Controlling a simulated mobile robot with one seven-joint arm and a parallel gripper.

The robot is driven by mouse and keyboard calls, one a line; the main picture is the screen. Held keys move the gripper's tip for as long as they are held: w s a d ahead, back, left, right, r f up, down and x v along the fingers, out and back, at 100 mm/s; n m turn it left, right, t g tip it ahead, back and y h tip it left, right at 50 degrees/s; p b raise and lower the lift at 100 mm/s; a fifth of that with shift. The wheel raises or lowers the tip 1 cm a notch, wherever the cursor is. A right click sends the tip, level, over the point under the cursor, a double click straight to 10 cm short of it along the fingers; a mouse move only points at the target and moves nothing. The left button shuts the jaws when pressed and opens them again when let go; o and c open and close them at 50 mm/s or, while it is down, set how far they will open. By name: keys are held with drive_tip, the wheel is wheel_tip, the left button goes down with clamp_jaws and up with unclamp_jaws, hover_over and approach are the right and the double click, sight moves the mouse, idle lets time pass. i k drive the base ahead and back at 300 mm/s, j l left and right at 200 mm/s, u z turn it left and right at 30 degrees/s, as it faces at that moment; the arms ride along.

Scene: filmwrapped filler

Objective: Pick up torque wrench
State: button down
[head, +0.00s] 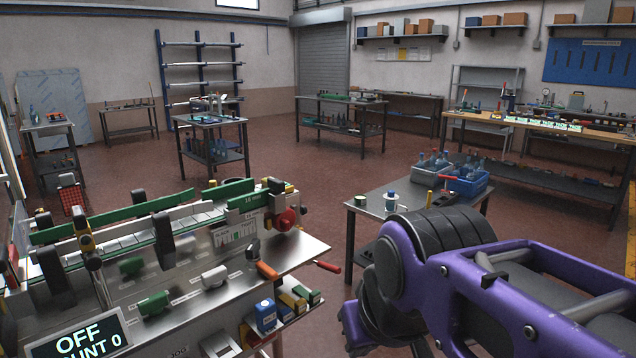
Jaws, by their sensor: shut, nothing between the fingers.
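I cannot make out a torque wrench for certain. A tool with an orange handle (266,270) lies on the right end of the machine's steel top (300,248). A red handle (327,265) sticks out past the right edge of that top. My purple and black arm fills the lower right and hides part of the near small table (362,206). My gripper's fingers do not show in the head view.
A conveyor machine with a green rail (140,207) fills the left front. A long wooden-topped bench (590,135) stands at the back right. The red floor (300,165) between is clear.

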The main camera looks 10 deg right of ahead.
sight(444, 193)
drive_tip(key=z, duration=1.15)
drive_tip(key=i+l, duration=0.15)
drive_tip(key=i, duration=0.3)
drive_tip(key=i+l, duration=0.15)
drive_tip(key=i, duration=0.3)
drive_tip(key=i+l+u, duration=0.1)
drive_tip(key=i, duration=0.35)
drive_tip(key=i+l, duration=0.2)
drive_tip(key=i, duration=0.25)
drive_tip(key=i+l+u, duration=0.15)
drive_tip(key=u, duration=0.3)
drive_tip(key=i+l+u, duration=0.25)
drive_tip(key=u, duration=0.25)
drive_tip(key=i+l+u, duration=0.1)
drive_tip(key=l, duration=0.25)
drive_tip(key=i+l+u, duration=0.15)
drive_tip(key=l, duration=0.25)
drive_tip(key=i+l+u, duration=0.1)
drive_tip(key=i+l, duration=0.15)
drive_tip(key=l, duration=0.15)
drive_tip(key=i+l+u, duration=0.1)
drive_tip(key=l, duration=0.35)
